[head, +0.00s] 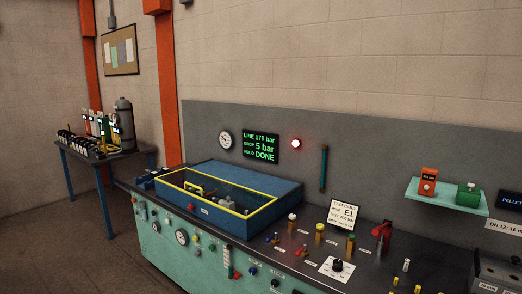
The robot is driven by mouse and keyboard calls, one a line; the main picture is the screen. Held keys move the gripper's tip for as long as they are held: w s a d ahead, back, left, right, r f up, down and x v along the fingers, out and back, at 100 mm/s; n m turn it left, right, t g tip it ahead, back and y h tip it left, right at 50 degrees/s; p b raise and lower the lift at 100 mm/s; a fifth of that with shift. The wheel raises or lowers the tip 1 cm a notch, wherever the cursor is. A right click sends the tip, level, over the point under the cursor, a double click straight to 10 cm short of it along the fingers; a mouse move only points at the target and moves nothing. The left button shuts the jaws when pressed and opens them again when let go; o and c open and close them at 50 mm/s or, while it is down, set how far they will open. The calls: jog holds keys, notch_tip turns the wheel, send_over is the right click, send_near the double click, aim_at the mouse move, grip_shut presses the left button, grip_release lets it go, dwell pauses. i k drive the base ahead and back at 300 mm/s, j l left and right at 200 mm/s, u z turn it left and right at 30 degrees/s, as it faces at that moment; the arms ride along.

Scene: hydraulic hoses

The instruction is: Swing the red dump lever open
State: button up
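The red lever (381,234) stands on the dark bench top, right of the white E1 test card (342,215). Its red handle looks roughly upright with a part reaching to the right, but it is too small to tell its exact position. Nothing touches it. My gripper is not in view.
A blue box with a yellow-framed clear lid (217,191) sits on the bench at left. Several small knobs and valves, including a black dial (337,265), surround the lever. The wall display (261,146) reads 170 bar, 5 bar, DONE. A green shelf (447,196) is at right.

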aim_at(304, 248)
jog(key=i+j+u, duration=0.1)
jog(key=i, duration=1.85)
